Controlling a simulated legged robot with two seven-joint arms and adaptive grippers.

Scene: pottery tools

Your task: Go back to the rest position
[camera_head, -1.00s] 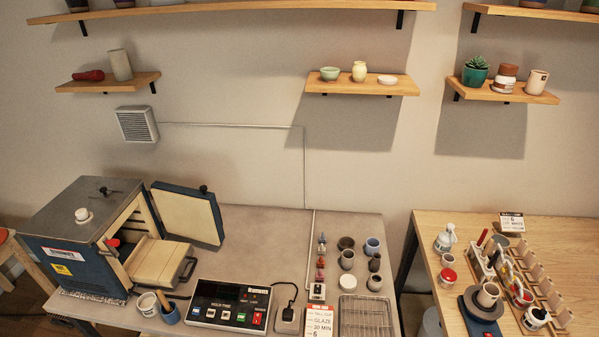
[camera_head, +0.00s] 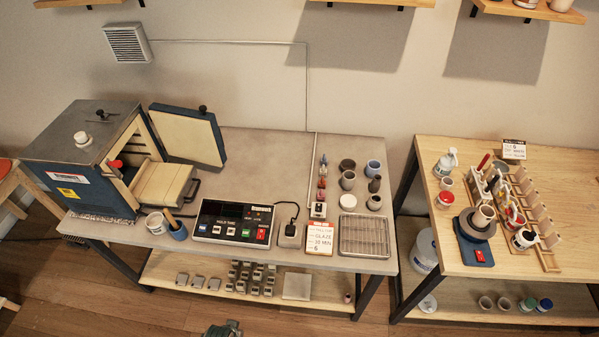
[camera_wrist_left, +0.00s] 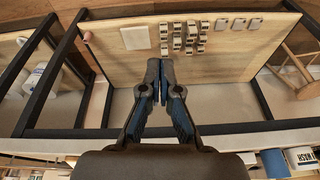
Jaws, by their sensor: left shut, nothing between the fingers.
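My left gripper (camera_wrist_left: 160,82) is in the left wrist view, its two dark fingers together with nothing between them. Beyond the fingertips, the lower wooden shelf (camera_wrist_left: 225,62) of the kiln table holds small grey blocks (camera_wrist_left: 187,38) and a flat square tile (camera_wrist_left: 135,38). The fingers look clear of these, though the exact gap is hard to tell. A small dark part of mine (camera_head: 222,329) shows at the bottom edge of the head view; I cannot tell which arm it belongs to. My right gripper is not in view.
The grey table (camera_head: 262,165) carries an open kiln (camera_head: 65,150), a control box (camera_head: 233,222), a wire rack (camera_head: 366,236) and several small pots. A wooden table (camera_head: 425,165) with glazing tools stands at right. The wooden floor (camera_head: 160,312) in front looks clear.

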